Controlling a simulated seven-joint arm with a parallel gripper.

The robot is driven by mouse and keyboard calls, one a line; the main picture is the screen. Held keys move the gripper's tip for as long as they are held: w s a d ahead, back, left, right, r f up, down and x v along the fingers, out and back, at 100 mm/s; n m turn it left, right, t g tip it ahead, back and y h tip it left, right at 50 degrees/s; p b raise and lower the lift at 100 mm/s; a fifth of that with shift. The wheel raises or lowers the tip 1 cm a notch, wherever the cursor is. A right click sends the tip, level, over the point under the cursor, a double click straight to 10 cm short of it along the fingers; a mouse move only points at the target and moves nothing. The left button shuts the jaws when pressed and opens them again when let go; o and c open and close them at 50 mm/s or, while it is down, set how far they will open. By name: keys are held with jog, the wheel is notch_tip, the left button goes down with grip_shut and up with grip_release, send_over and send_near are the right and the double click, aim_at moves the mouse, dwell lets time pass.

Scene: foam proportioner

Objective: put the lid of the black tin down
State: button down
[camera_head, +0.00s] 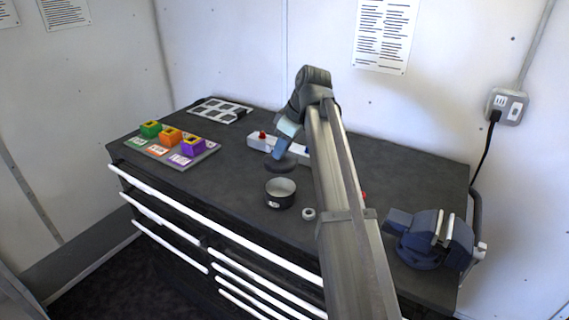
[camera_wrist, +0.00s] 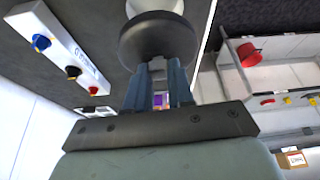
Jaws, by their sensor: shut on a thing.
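The black tin (camera_head: 280,199) stands open and upright on the dark bench top, with its pale inside showing. Its lid (camera_head: 281,166) is a dark round disc just behind the tin and apart from it in the head view. My gripper (camera_head: 283,153) is shut on the lid. In the wrist view the fingers (camera_wrist: 159,85) hold the lid (camera_wrist: 158,40) by its middle. The lid hides most of the tin there; only a pale part shows beyond it. I cannot tell exactly how high the lid is above the bench.
A white control box (camera_head: 258,143) with coloured knobs lies behind the lid. A grey board (camera_head: 201,159) with green, orange and purple blocks is at left, a grid tray (camera_head: 220,110) behind. A small white ring (camera_head: 308,214) lies right of the tin. A blue vise (camera_head: 428,240) is at right.

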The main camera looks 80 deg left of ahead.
jog(key=shift+w+a+r, duration=0.2)
jog(key=shift+w+a, duration=0.05)
jog(key=shift+a, duration=0.1)
jog(key=w+a+f, duration=0.4)
jog(key=w+a, duration=0.3)
jog(key=a, duration=0.1)
jog(key=shift+m, duration=0.5)
jog(key=f, duration=0.4)
jog(key=w+f, duration=0.1)
jog(key=f, duration=0.1)
jog(key=shift+a+f, duration=0.1)
jog(key=shift+a, duration=0.15)
jog(key=shift+f, duration=2.2)
jog(key=c, duration=1)
grip_release()
jog(key=shift+f, duration=0.1)
jog(key=v, duration=1.2)
jog(key=shift+s+d, duration=0.1)
jog(key=shift+s, duration=0.05)
